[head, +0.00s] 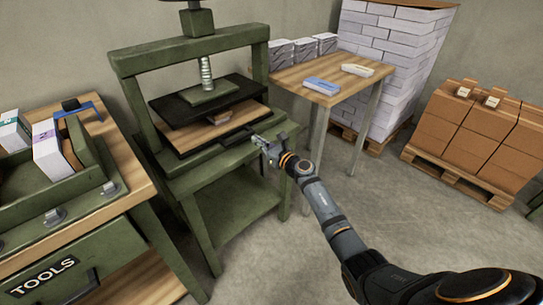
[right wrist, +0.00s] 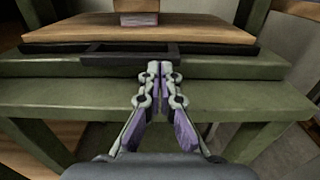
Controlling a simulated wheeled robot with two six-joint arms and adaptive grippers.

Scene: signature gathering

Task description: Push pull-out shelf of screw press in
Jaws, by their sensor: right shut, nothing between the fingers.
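The green screw press (head: 190,57) stands left of centre in the head view, with its dark pressing plate over the pull-out shelf (head: 190,139). The shelf is a wooden board with a dark rim and a dark front handle. In the right wrist view the shelf (right wrist: 60,36) lies straight ahead, with its dark handle (right wrist: 115,49) at the front. My right gripper (head: 260,142) is shut and empty, at the shelf's front side. Its tips (right wrist: 160,68) are close to the handle; I cannot tell whether they touch. My left gripper is not in view.
A small block-like stack (head: 221,117) lies on the shelf. A green tool bench (head: 115,195) stands at the left. A wooden side table (head: 318,91) with reams and two small trays stands right of the press. Pallets of paper and boxes (head: 480,135) are farther right. Floor in front is clear.

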